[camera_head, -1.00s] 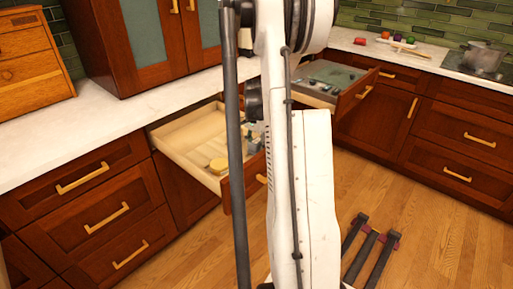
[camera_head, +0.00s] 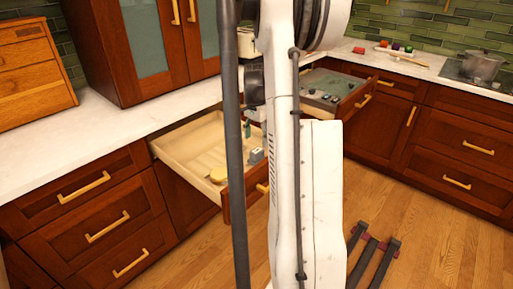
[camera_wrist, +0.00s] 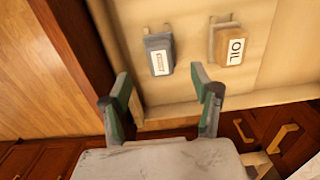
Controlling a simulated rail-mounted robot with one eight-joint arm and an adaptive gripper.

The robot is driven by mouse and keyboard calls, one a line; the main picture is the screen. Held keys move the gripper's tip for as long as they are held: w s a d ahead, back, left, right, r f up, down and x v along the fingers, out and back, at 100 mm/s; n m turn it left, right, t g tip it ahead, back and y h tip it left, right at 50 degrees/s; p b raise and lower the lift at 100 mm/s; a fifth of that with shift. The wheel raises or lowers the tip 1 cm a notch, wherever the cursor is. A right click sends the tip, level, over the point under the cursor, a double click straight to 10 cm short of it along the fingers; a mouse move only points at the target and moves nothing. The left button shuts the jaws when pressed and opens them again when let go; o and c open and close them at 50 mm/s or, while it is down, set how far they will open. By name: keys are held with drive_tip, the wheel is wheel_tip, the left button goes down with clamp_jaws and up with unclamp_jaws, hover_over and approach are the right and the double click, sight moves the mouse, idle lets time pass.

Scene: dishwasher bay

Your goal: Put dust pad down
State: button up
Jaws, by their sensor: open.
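A grey pad block (camera_wrist: 159,56) with a small white label lies in the open drawer in the wrist view. Its label is too small to read, so I cannot confirm that it is the dust pad. It also shows near the drawer front in the head view (camera_head: 256,156). My gripper (camera_wrist: 160,74) is open, with its two green-and-grey fingers spread and nothing between them. The grey block lies beyond the fingertips, apart from them. In the head view my arm hides much of the gripper.
A tan pad marked OIL (camera_wrist: 232,47) lies beside the grey block. The open wooden drawer (camera_head: 186,150) has free floor on its left. A second open drawer (camera_head: 333,84) holds small items. A white counter (camera_head: 75,140) runs behind.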

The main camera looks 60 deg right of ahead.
sight(256, 151)
drive_tip(key=shift+r, duration=1.65)
drive_tip(key=shift+a, duration=0.1)
drive_tip(key=w+a+r+n+t, duration=0.1)
drive_tip(key=a+r+n, duration=0.25)
drive_tip(key=a, duration=0.55)
drive_tip(key=w+a+r+n+t+h, duration=0.1)
drive_tip(key=a+r+n, duration=0.25)
drive_tip(key=a, duration=0.65)
drive_tip(key=w+a+r+n+t, duration=0.15)
drive_tip(key=a+r, duration=0.25)
drive_tip(key=a, duration=0.5)
drive_tip(key=s+a+n+t, duration=0.1)
drive_tip(key=s+a+n, duration=0.2)
drive_tip(key=a, duration=0.4)
drive_tip(key=s+a+f+n+t, duration=0.1)
drive_tip(key=s+a+n, duration=0.3)
drive_tip(key=a, duration=0.3)
drive_tip(key=s+a+f+n+t+y, duration=0.1)
drive_tip(key=s+a+n, duration=0.2)
drive_tip(key=a, duration=0.4)
drive_tip(key=shift+s+a+n+t, duration=0.35)
drive_tip(key=shift+s+a+n, duration=0.05)
drive_tip(key=shift+n, duration=0.15)
